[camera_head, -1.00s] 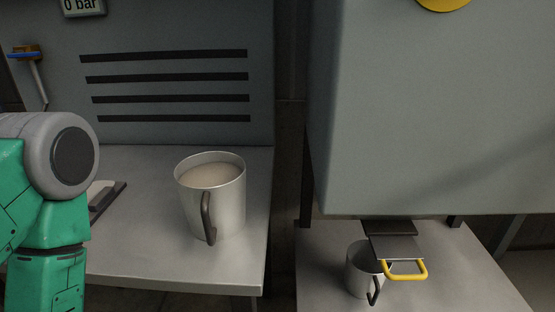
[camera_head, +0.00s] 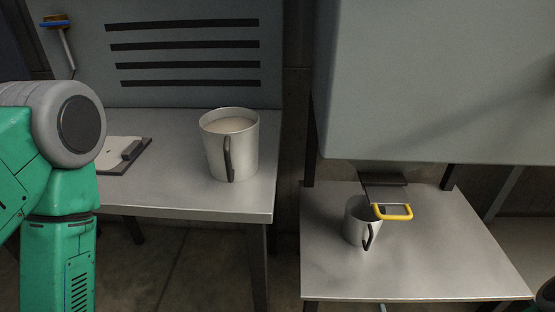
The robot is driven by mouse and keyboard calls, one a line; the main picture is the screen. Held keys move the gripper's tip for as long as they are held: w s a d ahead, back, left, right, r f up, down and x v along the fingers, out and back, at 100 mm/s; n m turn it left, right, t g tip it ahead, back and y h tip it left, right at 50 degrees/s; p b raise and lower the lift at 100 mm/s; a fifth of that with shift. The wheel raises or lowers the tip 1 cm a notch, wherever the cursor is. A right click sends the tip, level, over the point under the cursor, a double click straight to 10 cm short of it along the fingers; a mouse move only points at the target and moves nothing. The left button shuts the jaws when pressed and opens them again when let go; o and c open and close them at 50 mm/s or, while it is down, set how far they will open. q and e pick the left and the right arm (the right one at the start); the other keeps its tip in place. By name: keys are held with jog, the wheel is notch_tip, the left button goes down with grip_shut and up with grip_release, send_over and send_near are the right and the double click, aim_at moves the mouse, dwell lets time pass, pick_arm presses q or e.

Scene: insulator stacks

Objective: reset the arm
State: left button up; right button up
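My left arm, green with a grey joint, fills the left edge of the head view. Its gripper is out of the picture. A small dark and green piece at the lower right corner may be part of my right arm; no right gripper shows. A large metal mug (camera_head: 240,150) with a pale liquid inside stands upright on the left table, its dark handle facing me. A smaller metal mug (camera_head: 355,226) stands on the right table, partly under a dark spout piece with a yellow handle (camera_head: 393,212).
The left table (camera_head: 190,200) also holds a clipboard (camera_head: 125,155) beside my arm. A grey panel with dark slots (camera_head: 185,50) and a lever (camera_head: 66,45) rises behind it. A large grey cabinet (camera_head: 440,80) overhangs the right table (camera_head: 440,265), whose front and right are clear. A gap separates the tables.

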jog(key=s+a+n+g+y+p, duration=0.2)
jog(key=s+a+n+g+y, duration=0.2)
jog(key=s+a+n+g, duration=0.5)
jog(key=s+d+n+g, duration=0.1)
jog(key=s+d+n, duration=0.15)
jog(key=n, duration=0.85)
jog(key=s+d+r+n+g+h+p, duration=0.1)
jog(key=s+d+r+n+g+h, duration=0.1)
jog(key=d+n, duration=0.3)
jog(key=s+d+r+n+g+h+p, duration=0.1)
jog(key=s+d+r+n+g+h, duration=0.2)
jog(key=d, duration=0.9)
jog(key=s+n+h, duration=0.1)
jog(key=n+h, duration=0.1)
jog(key=n, duration=0.1)
jog(key=shift+s+r+p, duration=0.2)
jog(key=shift+r+p, duration=0.1)
jog(key=shift+r, duration=0.05)
jog(key=shift+w, duration=0.1)
